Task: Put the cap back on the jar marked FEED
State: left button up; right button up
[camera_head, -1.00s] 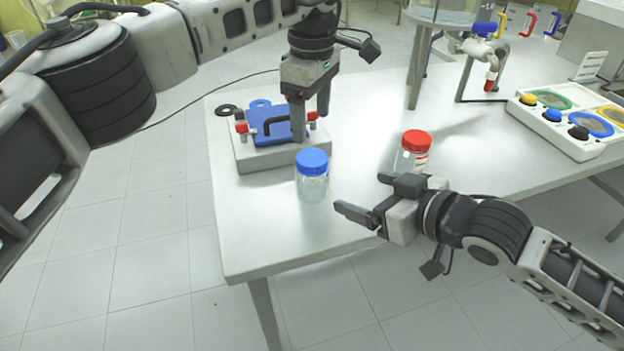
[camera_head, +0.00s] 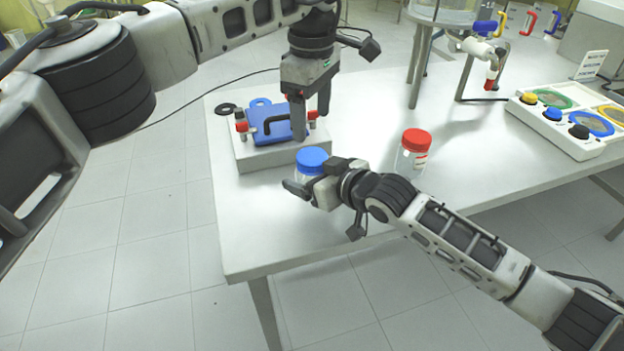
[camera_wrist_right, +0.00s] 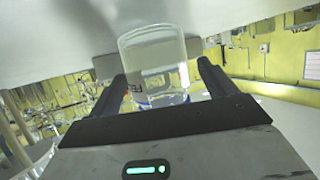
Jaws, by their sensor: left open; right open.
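A clear jar with a blue cap (camera_head: 311,160) stands at the table's near left; the cap sits on its top. My right gripper (camera_head: 316,180) is open at this jar, hiding much of its body. In the right wrist view the clear jar (camera_wrist_right: 155,55) appears inverted between the open fingers of my right gripper (camera_wrist_right: 163,75), with gaps visible. A second clear jar with a red cap (camera_head: 416,141) stands to the right. My left gripper (camera_head: 311,112) is open above the fixture behind the blue-capped jar. No loose cap is clearly visible.
The grey fixture (camera_head: 270,158) carries a blue plate with a black handle (camera_head: 283,122) and red-tipped clamps. A black ring (camera_head: 225,109) lies beside it. A white panel with coloured knobs (camera_head: 556,140) is at right.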

jog(key=shift+w+a+f, duration=0.1)
jog(key=shift+w+a, duration=0.15)
jog(key=c, duration=1)
pick_arm(q)
jog(key=shift+c, duration=1)
pick_arm(e)
grip_shut()
pick_arm(q)
jog(key=n, duration=2.2)
jog(key=shift+n, duration=0.3)
